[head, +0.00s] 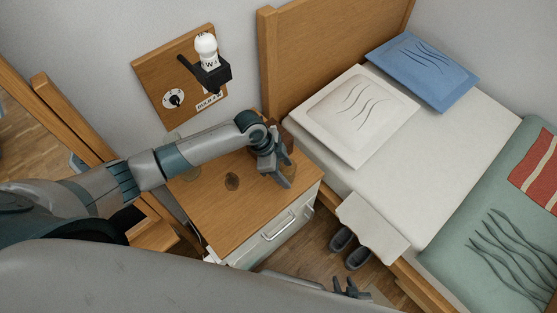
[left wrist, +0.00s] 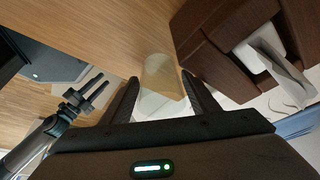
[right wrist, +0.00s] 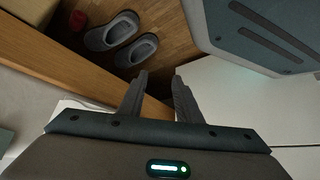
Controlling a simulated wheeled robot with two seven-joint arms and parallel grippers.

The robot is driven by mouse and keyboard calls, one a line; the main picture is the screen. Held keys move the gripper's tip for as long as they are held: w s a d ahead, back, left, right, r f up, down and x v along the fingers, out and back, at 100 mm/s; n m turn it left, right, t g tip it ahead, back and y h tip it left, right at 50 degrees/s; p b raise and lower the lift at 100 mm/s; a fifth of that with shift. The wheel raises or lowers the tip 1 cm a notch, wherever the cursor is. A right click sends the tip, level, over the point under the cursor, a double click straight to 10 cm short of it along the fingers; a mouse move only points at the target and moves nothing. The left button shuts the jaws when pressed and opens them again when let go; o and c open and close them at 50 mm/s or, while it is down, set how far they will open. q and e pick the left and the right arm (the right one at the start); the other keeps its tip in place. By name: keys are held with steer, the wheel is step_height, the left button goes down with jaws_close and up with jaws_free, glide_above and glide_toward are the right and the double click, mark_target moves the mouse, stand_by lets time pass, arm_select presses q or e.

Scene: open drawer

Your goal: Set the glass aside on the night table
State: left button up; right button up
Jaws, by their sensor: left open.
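The night table (head: 205,215) has a wooden top and a pale drawer front with a metal handle. My left gripper (head: 287,172) is over the table's right edge in the head view, jaws open. In the left wrist view, a faint see-through shape that looks like the glass (left wrist: 163,76) shows just beyond and between the open fingertips (left wrist: 159,77). I cannot tell whether they touch it. In the head view I cannot make it out near the gripper. My right gripper (head: 350,288) is low in front of the table, fingers apart and empty in its wrist view (right wrist: 160,76).
A brown tissue box (left wrist: 235,30) with a white tissue stands close beside the left gripper. The bed (head: 385,185) is right of the table. Grey slippers (head: 350,248) lie on the floor. A lamp (head: 207,50) is on the wall panel. The table's left-front top is mostly clear.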

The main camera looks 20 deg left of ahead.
arm_select(q)
steer(key=p+v, duration=0.6)
steer(key=shift+a+r, duration=0.15)
steer(key=shift+r, duration=0.15)
arm_select(e)
steer(key=s+d+f+g, duration=0.2)
steer(key=s+d, duration=0.1)
steer(key=s, duration=0.6)
steer(key=s+d+f+g+h, duration=0.1)
steer(key=s+d+g, duration=0.2)
steer(key=s, duration=0.7)
steer(key=shift+d+f+h, duration=0.3)
steer(key=shift+d+f, duration=0.1)
steer(key=shift+d, duration=0.25)
arm_select(q)
steer(key=shift+s, duration=0.15)
arm_select(e)
steer(key=shift+s+a, duration=0.1)
